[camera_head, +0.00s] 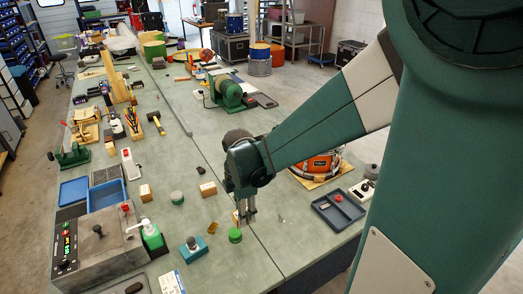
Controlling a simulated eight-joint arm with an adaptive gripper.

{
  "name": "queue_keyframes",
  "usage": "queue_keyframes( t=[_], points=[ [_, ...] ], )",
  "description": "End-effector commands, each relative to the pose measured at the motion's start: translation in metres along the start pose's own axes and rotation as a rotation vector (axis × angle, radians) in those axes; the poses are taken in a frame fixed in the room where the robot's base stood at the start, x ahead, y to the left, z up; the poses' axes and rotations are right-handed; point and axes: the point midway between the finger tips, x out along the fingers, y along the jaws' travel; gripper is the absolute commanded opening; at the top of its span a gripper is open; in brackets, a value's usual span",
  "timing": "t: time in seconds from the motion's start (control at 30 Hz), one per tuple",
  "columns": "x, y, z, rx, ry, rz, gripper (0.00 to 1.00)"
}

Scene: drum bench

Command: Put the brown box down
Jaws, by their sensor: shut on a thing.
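My gripper (246,217) points down over the near part of the green bench (205,255). It is shut on the brown box (236,217), a small light-brown block that shows at the left of the fingers and is partly hidden by them. I cannot tell whether the box touches the bench or hangs above it. A small green round item (235,235) is just in front of the fingertips.
Wooden blocks (208,189) and (146,193) stand left of my gripper. A dark tray (337,216) and an orange drum (316,166) are to the right. A grey machine (100,250) with a blue bin stands at left.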

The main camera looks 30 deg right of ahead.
Motion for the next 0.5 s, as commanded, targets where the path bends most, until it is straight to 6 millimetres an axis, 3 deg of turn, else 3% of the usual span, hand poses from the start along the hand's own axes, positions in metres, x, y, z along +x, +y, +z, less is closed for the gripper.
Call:
queue_keyframes(
  t=[0.1,0.5],
  points=[
    [-0.002,0.025,0.026,0.039,0.0,0.0,0.14],
    [-0.002,0.092,0.12,0.161,0.0,0.0,0.14]
  ],
)
